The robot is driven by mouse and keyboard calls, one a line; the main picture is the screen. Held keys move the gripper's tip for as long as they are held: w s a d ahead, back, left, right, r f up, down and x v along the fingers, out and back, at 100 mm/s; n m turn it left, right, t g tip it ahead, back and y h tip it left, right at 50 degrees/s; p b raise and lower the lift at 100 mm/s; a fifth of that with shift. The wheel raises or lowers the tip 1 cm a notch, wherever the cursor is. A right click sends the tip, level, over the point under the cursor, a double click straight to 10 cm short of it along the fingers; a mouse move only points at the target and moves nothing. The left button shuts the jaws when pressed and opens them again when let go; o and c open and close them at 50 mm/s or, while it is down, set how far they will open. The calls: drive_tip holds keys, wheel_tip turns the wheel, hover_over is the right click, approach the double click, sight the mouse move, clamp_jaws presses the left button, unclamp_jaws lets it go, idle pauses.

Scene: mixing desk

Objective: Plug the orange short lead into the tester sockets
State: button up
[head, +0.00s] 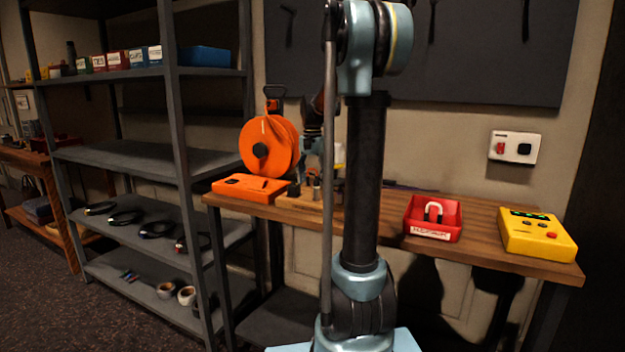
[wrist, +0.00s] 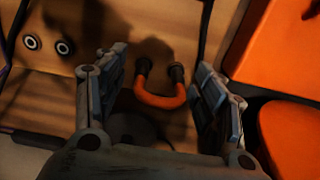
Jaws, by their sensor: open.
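The orange short lead (wrist: 160,100) is a small U-shaped loop with two dark plug ends in the wrist view. Its plug ends point away from my gripper toward a wooden surface; whether they are seated in it I cannot tell. My gripper (wrist: 162,62) is open, with one finger on each side of the lead and gaps between. Two round, pale-ringed sockets (wrist: 48,45) show at the upper left of the wooden surface. The yellow tester (head: 538,234) sits at the right end of the desk in the head view; its sockets are not clear there.
In the head view, an orange reel (head: 268,147), an orange case (head: 250,188) and a wooden block (head: 300,201) stand at the desk's left. A red tray (head: 433,234) holding a pale U-shaped piece stands left of the tester. A shelf rack (head: 115,155) is farther left.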

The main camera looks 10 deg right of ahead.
drive_tip(key=shift+c, duration=0.3)
drive_tip(key=c, duration=1.4)
drive_tip(key=shift+o, duration=0.2)
drive_tip(key=shift+r, duration=0.15)
drive_tip(key=shift+r, duration=2.7)
drive_tip(key=shift+r, duration=0.15)
